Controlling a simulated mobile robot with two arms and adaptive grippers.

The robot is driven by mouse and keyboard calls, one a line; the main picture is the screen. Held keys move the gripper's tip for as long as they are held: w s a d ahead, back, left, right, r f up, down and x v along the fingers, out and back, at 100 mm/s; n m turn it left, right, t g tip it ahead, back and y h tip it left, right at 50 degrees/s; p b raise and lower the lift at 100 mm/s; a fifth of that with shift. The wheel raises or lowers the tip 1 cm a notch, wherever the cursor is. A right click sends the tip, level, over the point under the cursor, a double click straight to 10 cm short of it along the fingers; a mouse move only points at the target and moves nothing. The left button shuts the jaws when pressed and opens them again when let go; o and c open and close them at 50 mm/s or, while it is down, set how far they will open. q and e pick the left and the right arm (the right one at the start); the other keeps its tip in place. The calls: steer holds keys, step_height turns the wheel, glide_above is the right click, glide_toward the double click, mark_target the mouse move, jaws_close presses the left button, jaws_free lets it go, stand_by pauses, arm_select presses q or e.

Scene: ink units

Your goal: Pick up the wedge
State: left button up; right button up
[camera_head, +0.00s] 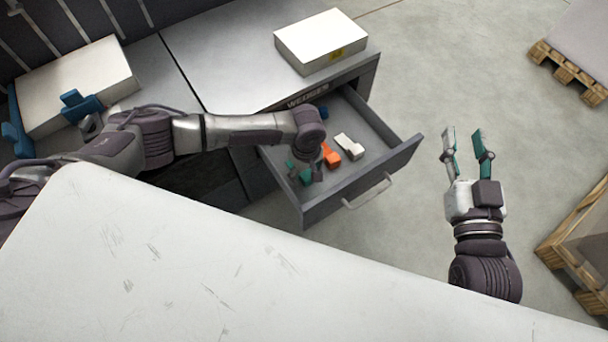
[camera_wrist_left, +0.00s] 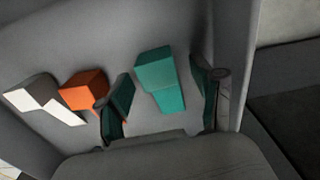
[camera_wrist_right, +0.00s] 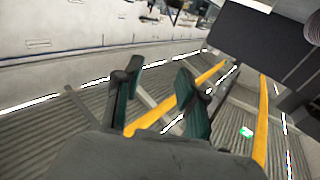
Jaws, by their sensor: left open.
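An open grey drawer (camera_head: 404,157) holds several wedges. A teal wedge (camera_wrist_left: 160,78) lies on the drawer floor in the left wrist view. An orange wedge (camera_head: 331,156) lies beside it, and it also shows in the left wrist view (camera_wrist_left: 84,88). A white wedge (camera_head: 349,146) lies past the orange one. My left gripper (camera_head: 305,173) reaches down into the drawer, open, with its fingers on either side of the teal wedge and gaps showing. In the head view the teal wedge is partly hidden by it. My right gripper (camera_head: 463,142) is open and empty, outside the drawer.
The drawer front has a handle (camera_head: 367,192). A white box (camera_head: 321,42) stands on the cabinet top above. A larger pale box (camera_head: 75,85) with blue parts is at the left. A white table surface (camera_head: 180,265) fills the front. Wooden pallets (camera_head: 567,72) stand at the right.

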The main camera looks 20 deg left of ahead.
arm_select(q)
steer(key=shift+f, duration=0.4)
steer(key=c, duration=1.3)
steer(key=shift+o, duration=0.2)
arm_select(e)
steer(key=shift+a+r+t, duration=0.1)
steer(key=shift+r+t, duration=0.5)
steer(key=shift+r, duration=0.3)
arm_select(q)
steer(key=shift+r, duration=0.15)
